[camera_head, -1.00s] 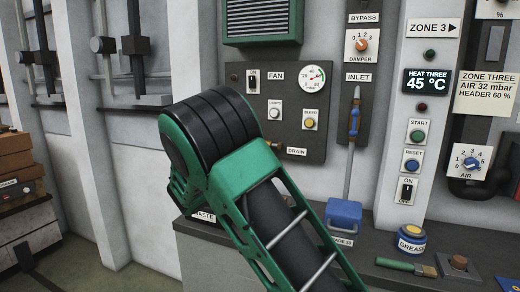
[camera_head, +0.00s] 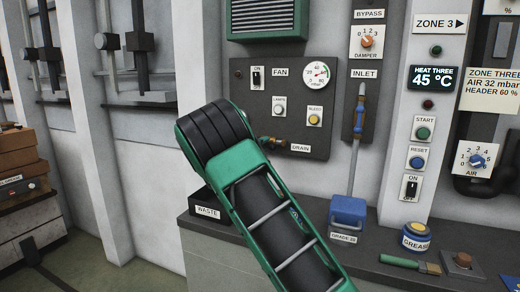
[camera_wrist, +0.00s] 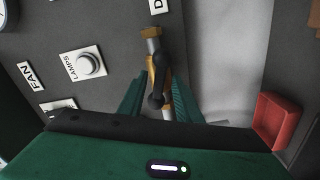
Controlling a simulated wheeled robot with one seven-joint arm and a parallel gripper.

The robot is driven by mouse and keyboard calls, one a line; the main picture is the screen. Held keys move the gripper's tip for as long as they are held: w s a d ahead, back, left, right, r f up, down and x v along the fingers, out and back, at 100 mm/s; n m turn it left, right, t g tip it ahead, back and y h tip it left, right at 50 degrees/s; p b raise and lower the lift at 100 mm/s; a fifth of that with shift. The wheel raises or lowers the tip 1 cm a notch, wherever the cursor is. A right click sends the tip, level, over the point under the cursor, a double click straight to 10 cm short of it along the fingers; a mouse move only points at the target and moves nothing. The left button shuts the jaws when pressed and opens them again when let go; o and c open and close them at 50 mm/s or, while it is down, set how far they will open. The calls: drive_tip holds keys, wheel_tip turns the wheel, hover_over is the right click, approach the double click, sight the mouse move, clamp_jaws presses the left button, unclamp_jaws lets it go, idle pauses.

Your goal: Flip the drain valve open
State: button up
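The drain valve (camera_head: 272,141) is a small brass fitting with a dark part, low on the grey fan panel (camera_head: 240,105), beside the DRAIN label (camera_head: 300,148). In the wrist view the drain valve (camera_wrist: 152,70) shows a brass body and a dark, rounded part lower down. My gripper (camera_wrist: 158,98) is open, its green fingers spread on either side of the valve's dark part. I cannot tell whether either finger touches it. In the head view my green and black arm hides the fingers.
The panel also carries the lamps button (camera_head: 279,106), bleed button (camera_head: 314,115) and gauge (camera_head: 316,74). A black waste box (camera_head: 205,215) and a blue box (camera_head: 347,213) stand on the ledge below. A red box-like thing (camera_wrist: 272,122) shows at right in the wrist view.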

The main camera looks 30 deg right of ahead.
clamp_jaws()
drive_tip(key=shift+f, duration=0.1)
drive_tip(key=shift+n, duration=2)
drive_tip(key=shift+f, duration=0.1)
unclamp_jaws()
